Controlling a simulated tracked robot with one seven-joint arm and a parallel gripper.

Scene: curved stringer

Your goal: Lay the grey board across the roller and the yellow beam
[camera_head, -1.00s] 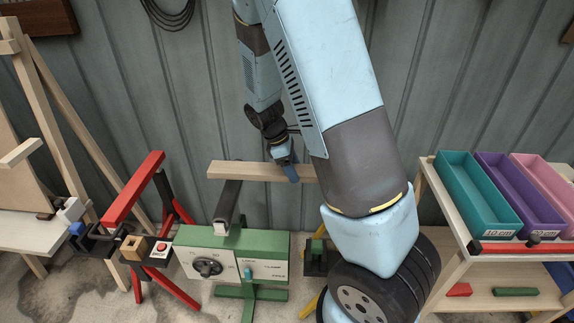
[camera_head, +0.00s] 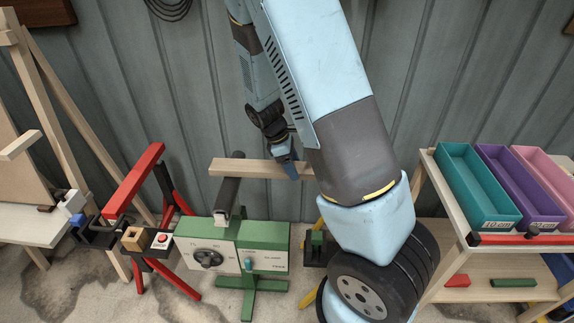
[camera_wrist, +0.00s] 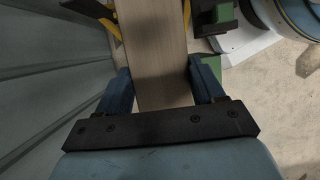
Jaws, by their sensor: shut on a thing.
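The board (camera_head: 235,167), pale wood-coloured here, lies level from left to right near the wall. My gripper (camera_head: 289,170) is shut on its right part; the wrist view shows the board (camera_wrist: 155,45) between the two blue fingers (camera_wrist: 158,68). The dark roller (camera_head: 228,197) tops the green stand with a dial. The board's left part crosses the roller's far end; I cannot tell whether they touch. Yellow legs (camera_head: 320,232) show beside my arm, and yellow parts show under the board in the wrist view (camera_wrist: 107,20). My arm hides the yellow beam's top.
A red trestle (camera_head: 134,183) with a clamp and red button stands left of the green stand (camera_head: 262,248). A shelf (camera_head: 452,200) with teal (camera_head: 475,190), purple and pink trays stands right. The corrugated wall is close behind the board.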

